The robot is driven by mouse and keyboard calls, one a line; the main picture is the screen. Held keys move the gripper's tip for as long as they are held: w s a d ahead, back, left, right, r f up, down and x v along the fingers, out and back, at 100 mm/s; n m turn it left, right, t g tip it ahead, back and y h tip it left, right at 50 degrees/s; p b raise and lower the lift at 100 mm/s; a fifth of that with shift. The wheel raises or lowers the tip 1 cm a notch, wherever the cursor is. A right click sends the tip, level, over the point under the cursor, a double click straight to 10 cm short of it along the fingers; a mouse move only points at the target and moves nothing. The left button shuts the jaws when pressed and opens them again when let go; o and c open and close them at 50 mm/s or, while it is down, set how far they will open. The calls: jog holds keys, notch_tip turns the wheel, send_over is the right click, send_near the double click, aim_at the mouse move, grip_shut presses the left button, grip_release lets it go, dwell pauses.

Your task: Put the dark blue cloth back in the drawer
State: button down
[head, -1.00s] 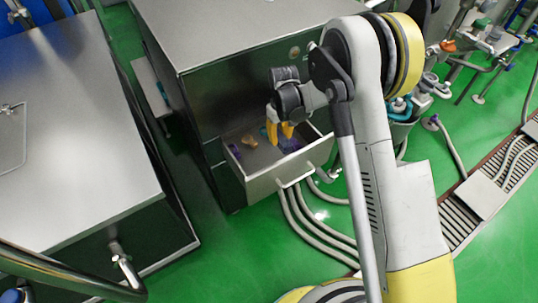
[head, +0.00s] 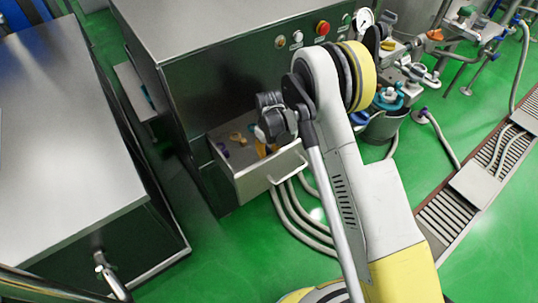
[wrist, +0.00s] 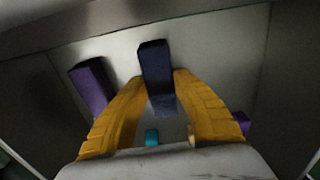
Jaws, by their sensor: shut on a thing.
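The dark blue cloth (wrist: 156,62) looks like a narrow folded strip in the wrist view. It lies between the yellow fingertips of my gripper (wrist: 160,82) and sticks out past them. My gripper is shut on it. In the head view my gripper (head: 265,148) points down into the open drawer (head: 262,178), and the cloth is mostly hidden behind my fingers and wrist. The drawer's pale floor and walls surround the fingers in the wrist view. I cannot tell whether the cloth touches the drawer floor.
The drawer also holds a purple piece (wrist: 91,86), another purple piece (wrist: 241,120), a turquoise thing (wrist: 152,137) and a tan thing (head: 237,137). The drawer sits in a steel cabinet (head: 180,100) with buttons above. Grey hoses (head: 292,215) run below it. A steel table (head: 70,130) stands left.

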jog(key=shift+f, duration=0.1)
jog(key=c, duration=1.1)
grip_release()
